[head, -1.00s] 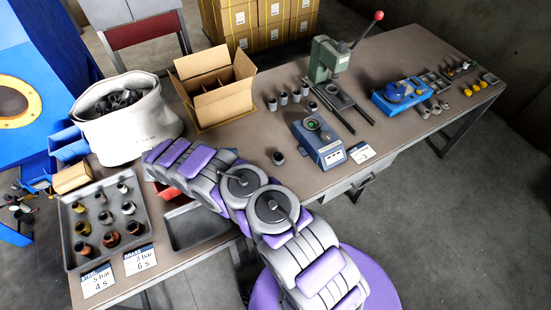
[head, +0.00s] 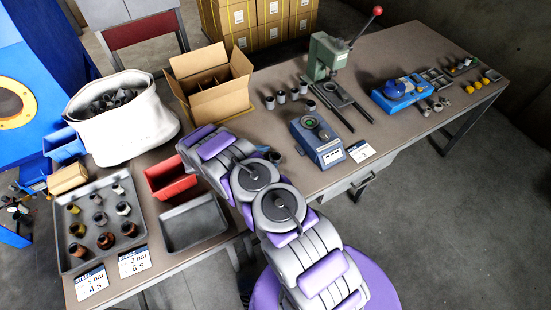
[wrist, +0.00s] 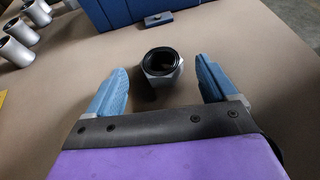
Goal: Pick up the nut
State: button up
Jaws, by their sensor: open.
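The nut (wrist: 161,66) is a silver hex piece with a dark round opening, standing on the brown table top. In the wrist view it sits between the tips of my gripper (wrist: 160,74), with bare table showing on both sides of it. My gripper is open, its two blue fingers apart from the nut and holding nothing. In the head view the nut (head: 274,156) is partly hidden at the end of my arm, left of the blue device.
The blue device (head: 318,140) stands just beyond the nut. Several grey cylinders (head: 281,97) stand behind, near the green press (head: 328,58). A cardboard box (head: 208,82), a red bin (head: 170,180) and an empty grey tray (head: 195,224) lie to the left.

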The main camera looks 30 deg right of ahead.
jog(key=shift+x, duration=1.2)
jog(key=shift+a, duration=0.25)
jog(key=shift+c, duration=0.3)
jog(key=shift+s+d, duration=0.1)
jog(key=shift+d, duration=0.15)
jog(key=c, duration=0.6)
jog(key=shift+a, duration=0.1)
jog(key=c, duration=0.6)
jog(key=shift+r, duration=0.1)
